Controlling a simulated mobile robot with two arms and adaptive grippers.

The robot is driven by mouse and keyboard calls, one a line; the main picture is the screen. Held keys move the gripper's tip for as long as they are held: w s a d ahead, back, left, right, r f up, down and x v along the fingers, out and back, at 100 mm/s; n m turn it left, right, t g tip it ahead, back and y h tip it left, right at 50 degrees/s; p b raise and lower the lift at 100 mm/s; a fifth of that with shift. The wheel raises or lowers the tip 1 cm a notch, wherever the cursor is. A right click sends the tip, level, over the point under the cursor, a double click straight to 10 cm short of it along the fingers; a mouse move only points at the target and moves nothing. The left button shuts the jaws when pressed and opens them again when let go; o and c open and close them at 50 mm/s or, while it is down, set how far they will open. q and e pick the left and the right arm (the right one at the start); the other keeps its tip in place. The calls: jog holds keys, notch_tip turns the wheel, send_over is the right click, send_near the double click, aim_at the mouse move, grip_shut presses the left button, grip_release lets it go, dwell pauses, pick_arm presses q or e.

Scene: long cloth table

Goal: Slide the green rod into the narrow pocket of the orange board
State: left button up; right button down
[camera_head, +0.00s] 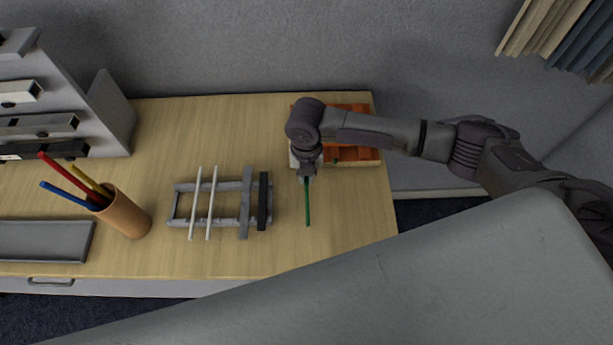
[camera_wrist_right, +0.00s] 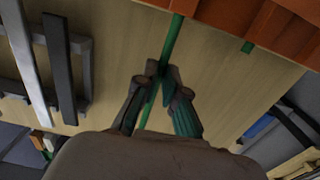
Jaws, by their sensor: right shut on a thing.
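The green rod (camera_head: 308,205) is thin and held in my right gripper (camera_head: 307,177). In the right wrist view the gripper (camera_wrist_right: 163,78) is shut around the rod (camera_wrist_right: 172,40), with rod showing on both sides of the fingertips. The orange board (camera_head: 358,154) lies at the table's back right edge, and my right arm covers part of it. In the wrist view the rod's far end reaches the edge of the board (camera_wrist_right: 225,22); I cannot tell whether it is in a pocket. My left gripper is not in view.
A grey rack (camera_head: 176,207) with two white rods and dark bars stands left of my right gripper. A brown cup (camera_head: 125,212) of coloured sticks and a grey tray (camera_head: 45,241) are further left. A small green piece (camera_wrist_right: 248,46) shows at the board's edge. Table front right is clear.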

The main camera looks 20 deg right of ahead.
jog(key=shift+w+d+b, duration=0.2)
jog(key=shift+w+b, duration=0.15)
jog(key=shift+w, duration=0.4)
jog(key=shift+w+d+b, duration=0.25)
jog(key=shift+w+b, duration=0.1)
jog(key=shift+w, duration=0.45)
jog(key=shift+w+d+b, duration=0.2)
jog(key=shift+w+b, duration=0.15)
jog(key=shift+w, duration=0.4)
jog(key=c, duration=1.4)
grip_release()
jog(key=shift+o, duration=1.1)
jog(key=shift+w, duration=0.1)
notch_tip(320, 180, up, 12)
